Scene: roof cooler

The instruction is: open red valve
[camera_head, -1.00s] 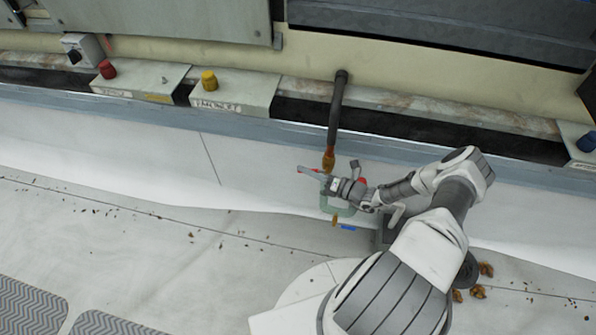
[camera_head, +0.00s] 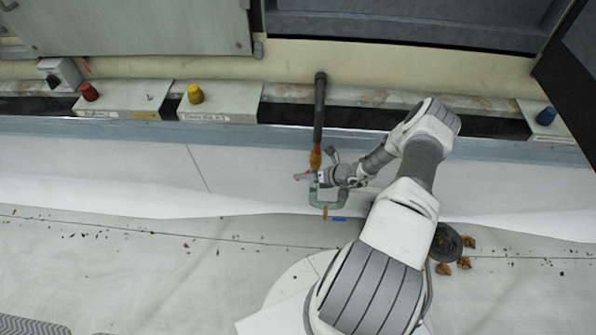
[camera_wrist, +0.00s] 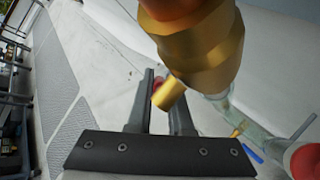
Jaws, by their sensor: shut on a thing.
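In the wrist view, the large brass fitting (camera_wrist: 205,40) fills the top, with a small brass stem (camera_wrist: 168,94) beside the fingers. A bit of red shows at the fingertips of my gripper (camera_wrist: 160,85). My gripper is shut on the red handle, though the fingers and brass hide most of the contact. Another red rounded part (camera_wrist: 305,160) is at the right edge of the wrist view.
A pale green U-shaped pipe (camera_head: 327,205) hangs below the valve. The dark pipe (camera_head: 319,105) comes down from the wall. Brown leaves (camera_head: 464,262) lie at right.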

